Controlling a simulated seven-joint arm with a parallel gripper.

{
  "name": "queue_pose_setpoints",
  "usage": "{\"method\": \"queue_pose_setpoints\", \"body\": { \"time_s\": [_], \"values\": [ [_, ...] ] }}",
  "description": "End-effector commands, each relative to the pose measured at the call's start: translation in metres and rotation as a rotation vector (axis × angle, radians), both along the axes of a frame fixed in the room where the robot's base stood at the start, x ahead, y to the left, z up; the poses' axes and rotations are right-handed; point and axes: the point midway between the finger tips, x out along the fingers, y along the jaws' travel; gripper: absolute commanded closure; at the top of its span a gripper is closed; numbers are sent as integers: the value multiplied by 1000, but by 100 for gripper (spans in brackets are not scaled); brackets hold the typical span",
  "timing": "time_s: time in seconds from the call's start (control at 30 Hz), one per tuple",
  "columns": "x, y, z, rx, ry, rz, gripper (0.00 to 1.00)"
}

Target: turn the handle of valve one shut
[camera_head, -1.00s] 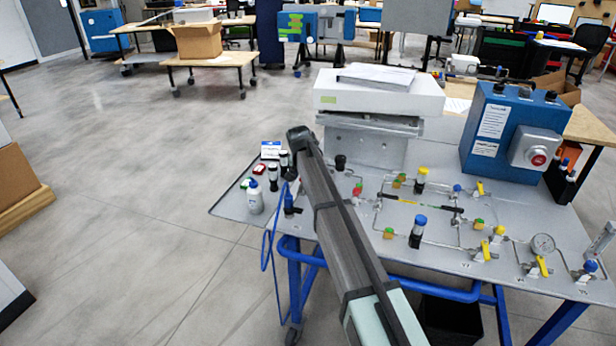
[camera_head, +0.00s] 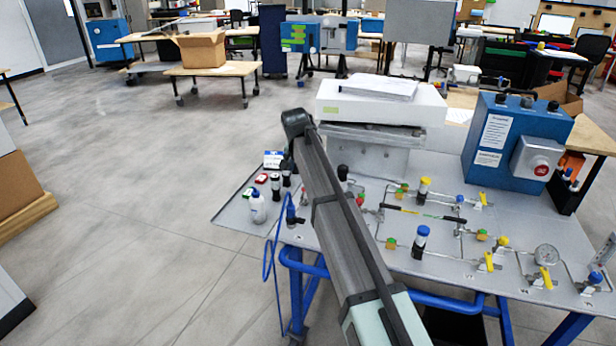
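The valves sit on a grey panel table (camera_head: 235,207) in pipework at the right of my arm. My arm crosses the middle of the view and covers part of the panel's left side. My gripper does not show.
A blue box with a red button (camera_head: 514,140) and a white instrument (camera_head: 378,105) stand at the back of the table. A round gauge (camera_head: 546,255) rises among the pipes. Open floor (camera_head: 140,200) lies left.

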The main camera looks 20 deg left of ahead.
Motion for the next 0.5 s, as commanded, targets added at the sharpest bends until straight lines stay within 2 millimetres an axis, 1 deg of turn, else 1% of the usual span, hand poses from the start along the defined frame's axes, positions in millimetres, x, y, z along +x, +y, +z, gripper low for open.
{"method": "queue_pose_setpoints", "body": {
  "time_s": [0.03, 0.2, 0.33, 0.5],
  "values": [
    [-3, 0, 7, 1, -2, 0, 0],
    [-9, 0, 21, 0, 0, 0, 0],
    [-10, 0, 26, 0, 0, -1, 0],
    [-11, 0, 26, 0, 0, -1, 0]
  ]
}}
